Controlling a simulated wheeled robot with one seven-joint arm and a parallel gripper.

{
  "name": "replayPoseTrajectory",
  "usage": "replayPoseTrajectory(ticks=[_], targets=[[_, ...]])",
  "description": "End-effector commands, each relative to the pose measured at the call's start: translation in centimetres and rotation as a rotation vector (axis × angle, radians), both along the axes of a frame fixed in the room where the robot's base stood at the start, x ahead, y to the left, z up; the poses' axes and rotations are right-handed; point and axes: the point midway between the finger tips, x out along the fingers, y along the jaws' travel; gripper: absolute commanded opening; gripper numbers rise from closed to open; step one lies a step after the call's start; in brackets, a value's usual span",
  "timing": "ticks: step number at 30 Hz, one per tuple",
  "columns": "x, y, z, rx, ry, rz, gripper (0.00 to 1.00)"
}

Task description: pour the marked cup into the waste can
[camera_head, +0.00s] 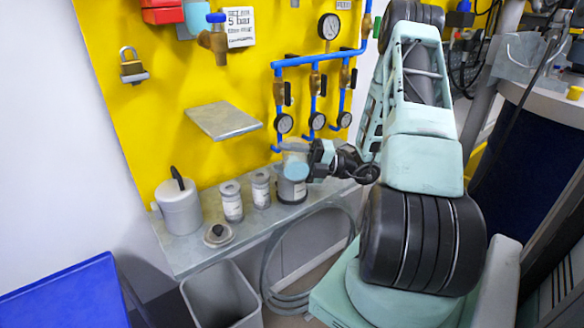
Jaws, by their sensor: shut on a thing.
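My gripper (304,152) is at the end of my arm, above the right part of the grey shelf. The cup looks about upright. The waste can (222,297) is a grey open bin below the shelf's front edge, lower left of the cup. Its lower part is cut off by the frame.
Blue pipes with gauges (284,124) and a small ledge (222,120) project from the yellow panel. A coiled hose (285,297) hangs below.

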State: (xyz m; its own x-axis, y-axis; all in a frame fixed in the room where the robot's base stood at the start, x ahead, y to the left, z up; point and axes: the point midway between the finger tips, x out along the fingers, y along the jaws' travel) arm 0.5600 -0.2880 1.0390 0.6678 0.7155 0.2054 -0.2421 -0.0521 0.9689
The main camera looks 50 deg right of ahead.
Motion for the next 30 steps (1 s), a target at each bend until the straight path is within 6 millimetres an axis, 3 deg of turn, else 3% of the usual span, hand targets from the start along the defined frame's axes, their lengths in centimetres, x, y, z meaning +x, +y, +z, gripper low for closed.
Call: replayPoseTrajectory(ticks=[30], targets=[[0.22,-0.2,0.67,0.071,0.07,0.0,0.28]])
